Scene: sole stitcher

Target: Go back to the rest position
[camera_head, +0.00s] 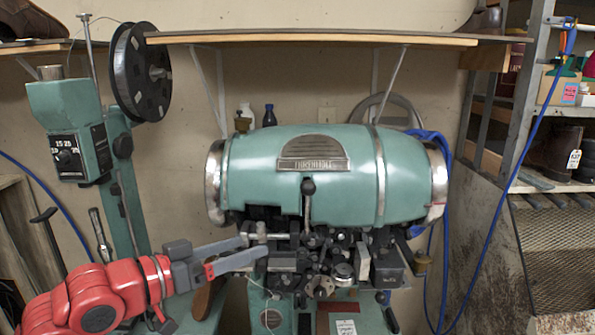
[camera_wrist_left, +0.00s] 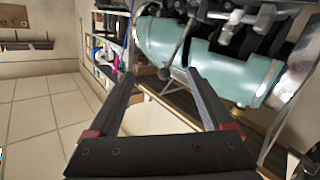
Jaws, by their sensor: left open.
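My left gripper (camera_head: 256,247) comes in from the lower left on a red arm. Its two grey fingers are apart, with nothing seen between them. The fingertips are at the left side of the dark mechanism (camera_head: 320,262) under the green sole stitcher (camera_head: 340,165); I cannot tell if they touch it. My right gripper is in neither view.
A green post with a dial box (camera_head: 68,140) and a black reel (camera_head: 141,72) stands at the left, close to my arm. A wooden shelf (camera_head: 330,38) spans above the stitcher. A metal rack (camera_head: 500,130) and a blue cable (camera_head: 500,205) are at the right.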

